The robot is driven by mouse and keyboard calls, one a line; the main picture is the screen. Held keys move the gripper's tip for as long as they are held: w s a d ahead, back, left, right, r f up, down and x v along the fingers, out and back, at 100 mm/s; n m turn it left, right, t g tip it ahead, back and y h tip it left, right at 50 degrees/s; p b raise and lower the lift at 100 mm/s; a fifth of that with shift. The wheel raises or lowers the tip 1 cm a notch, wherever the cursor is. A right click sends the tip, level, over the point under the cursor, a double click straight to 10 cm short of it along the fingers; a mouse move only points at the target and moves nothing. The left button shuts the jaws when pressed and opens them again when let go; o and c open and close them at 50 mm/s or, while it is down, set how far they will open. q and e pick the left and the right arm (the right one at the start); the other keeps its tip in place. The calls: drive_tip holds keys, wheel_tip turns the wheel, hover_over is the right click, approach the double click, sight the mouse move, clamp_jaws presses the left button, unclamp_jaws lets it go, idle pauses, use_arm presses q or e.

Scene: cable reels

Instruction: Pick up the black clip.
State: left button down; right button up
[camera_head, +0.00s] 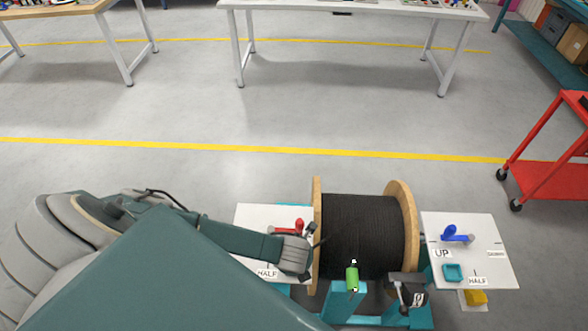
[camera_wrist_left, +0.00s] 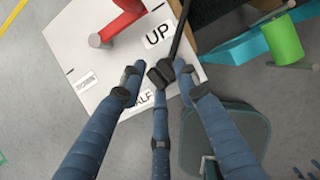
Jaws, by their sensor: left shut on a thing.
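My left gripper (camera_head: 312,238) is over the right edge of the left white panel (camera_head: 250,218), beside the reel's left flange. In the left wrist view its three blue fingers close together, and their dark pads (camera_wrist_left: 168,74) meet at a slim black piece, the black clip (camera_wrist_left: 179,38). The clip runs from the pads up toward the reel's wooden flange (camera_wrist_left: 208,38). Its lower end is hidden by the pads. In the head view it is too small and covered to make out clearly.
The reel (camera_head: 362,235) of black cable sits on a teal stand (camera_head: 343,302) with a green handle (camera_head: 352,278). A red lever (camera_head: 288,228) stands on the left panel. A right panel (camera_head: 490,230) carries a blue lever (camera_head: 455,234). A red cart (camera_head: 548,170) stands at right.

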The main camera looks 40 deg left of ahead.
use_arm(q)
wheel_tip(320, 180, up, 14)
drive_tip(key=shift+r+b, duration=0.2)
drive_tip(key=shift+b, duration=0.2)
drive_tip(key=shift+a, duration=0.1)
wheel_tip(320, 180, up, 5)
drive_tip(key=p, duration=0.6)
